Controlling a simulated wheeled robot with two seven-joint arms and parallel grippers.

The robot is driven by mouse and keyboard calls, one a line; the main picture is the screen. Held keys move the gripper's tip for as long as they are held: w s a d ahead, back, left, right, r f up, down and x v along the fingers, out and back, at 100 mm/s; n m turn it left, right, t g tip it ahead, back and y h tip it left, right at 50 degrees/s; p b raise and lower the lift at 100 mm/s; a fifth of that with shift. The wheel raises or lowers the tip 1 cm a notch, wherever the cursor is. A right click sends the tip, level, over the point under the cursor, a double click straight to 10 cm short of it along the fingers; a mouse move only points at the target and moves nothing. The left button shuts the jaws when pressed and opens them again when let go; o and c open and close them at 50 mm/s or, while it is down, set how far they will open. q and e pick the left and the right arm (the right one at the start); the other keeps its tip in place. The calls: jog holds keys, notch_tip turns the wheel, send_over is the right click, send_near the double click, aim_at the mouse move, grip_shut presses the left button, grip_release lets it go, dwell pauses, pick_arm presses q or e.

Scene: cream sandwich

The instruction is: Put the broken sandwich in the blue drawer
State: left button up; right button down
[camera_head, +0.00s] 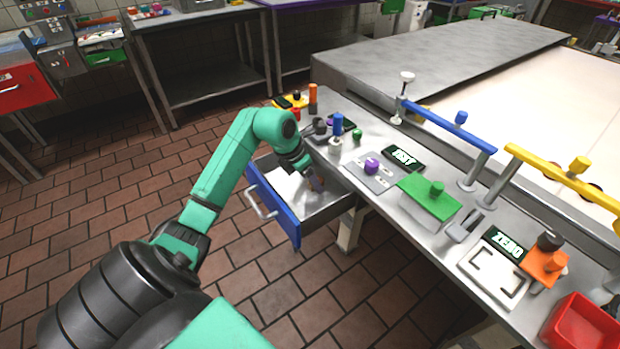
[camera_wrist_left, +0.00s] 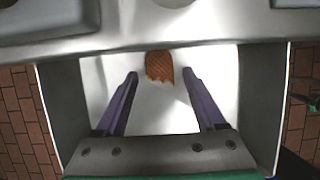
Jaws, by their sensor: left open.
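The blue drawer (camera_head: 274,209) is pulled open under the metal counter; its pale inside fills the left wrist view (camera_wrist_left: 100,90). A brown, waffle-patterned sandwich piece (camera_wrist_left: 160,65) with a jagged broken edge shows over the drawer's inside, close to the counter edge. I cannot tell whether it rests on the drawer floor. My left gripper (camera_head: 310,176) reaches down into the drawer; its two purple-grey fingers (camera_wrist_left: 160,78) are apart, with the piece just beyond and between the tips. Nothing shows held. My right gripper is not in view.
The counter (camera_head: 348,153) carries a purple button, a green-lidded box (camera_head: 428,196) and a red bin (camera_head: 580,325). Brick floor (camera_head: 130,190) lies open left of the drawer.

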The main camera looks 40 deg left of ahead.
pick_arm(q)
jog(key=b+v, duration=0.1)
jog(key=v, duration=1.1)
jog(key=shift+r, duration=0.15)
